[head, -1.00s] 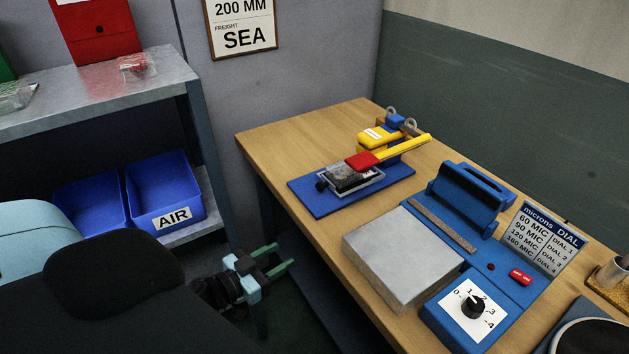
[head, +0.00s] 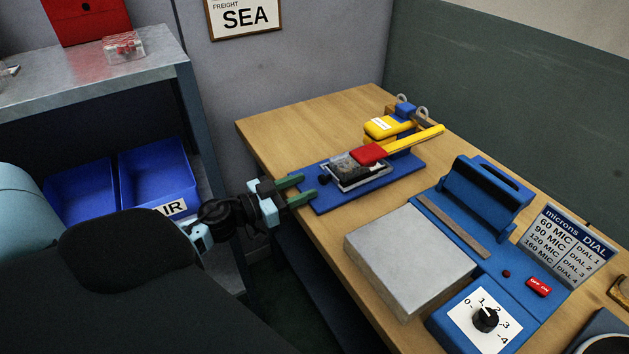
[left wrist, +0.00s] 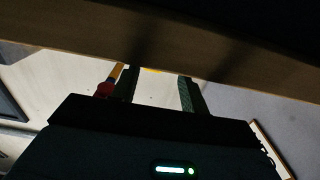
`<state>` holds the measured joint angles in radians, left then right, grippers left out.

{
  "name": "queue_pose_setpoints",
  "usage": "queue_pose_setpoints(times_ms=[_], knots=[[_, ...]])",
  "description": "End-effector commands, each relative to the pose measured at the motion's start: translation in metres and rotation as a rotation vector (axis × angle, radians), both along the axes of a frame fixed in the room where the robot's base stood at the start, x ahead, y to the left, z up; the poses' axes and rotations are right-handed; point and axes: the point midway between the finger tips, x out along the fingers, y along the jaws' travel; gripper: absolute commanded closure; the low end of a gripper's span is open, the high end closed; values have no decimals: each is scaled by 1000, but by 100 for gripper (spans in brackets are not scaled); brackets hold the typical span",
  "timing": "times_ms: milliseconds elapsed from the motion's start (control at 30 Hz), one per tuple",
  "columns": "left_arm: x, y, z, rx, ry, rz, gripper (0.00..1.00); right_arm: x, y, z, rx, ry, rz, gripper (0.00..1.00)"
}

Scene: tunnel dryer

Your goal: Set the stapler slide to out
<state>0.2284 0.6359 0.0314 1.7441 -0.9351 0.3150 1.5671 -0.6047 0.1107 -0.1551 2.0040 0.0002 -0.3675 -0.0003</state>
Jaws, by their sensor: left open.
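The stapler stands at the back of the bench in the head view, with a yellow body (head: 390,126), a long yellow arm (head: 420,137) and a red end (head: 369,153). Under the red end is a slide (head: 358,172) with a silver frame, a dark block and a black knob (head: 324,179), on a blue base plate (head: 400,173). My left gripper (head: 306,188) is open and empty at the bench's left edge, its green fingers close to the knob and the base plate's left end. Contact cannot be told. The left wrist view shows both fingers (left wrist: 158,88) apart, with the red end (left wrist: 105,89) beside one.
A blue sealer with a grey metal plate (head: 409,255), a dial (head: 486,319) and a microns sign (head: 570,243) fills the bench's front. Blue bins (head: 158,174) sit on a shelf unit at left.

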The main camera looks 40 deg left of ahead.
Motion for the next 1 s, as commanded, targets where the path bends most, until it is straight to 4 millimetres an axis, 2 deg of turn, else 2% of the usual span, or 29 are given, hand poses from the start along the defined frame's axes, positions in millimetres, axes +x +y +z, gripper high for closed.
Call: queue_pose_setpoints(times_ms=[100, 300, 700, 1000], knots=[[16, -6, 2, 0, -3, 1, 56, 1, 0, 2, 0, -3, -1, 64], [33, -13, 0, -1, -1, 1, 56, 2, 1, 2, 1, -6, -3, 64], [38, -16, -1, -1, 1, 0, 56, 10, 0, 4, 1, -21, -3, 64], [38, -16, 0, -1, 1, 0, 94, 8, 0, 3, 1, -17, -4, 64]])
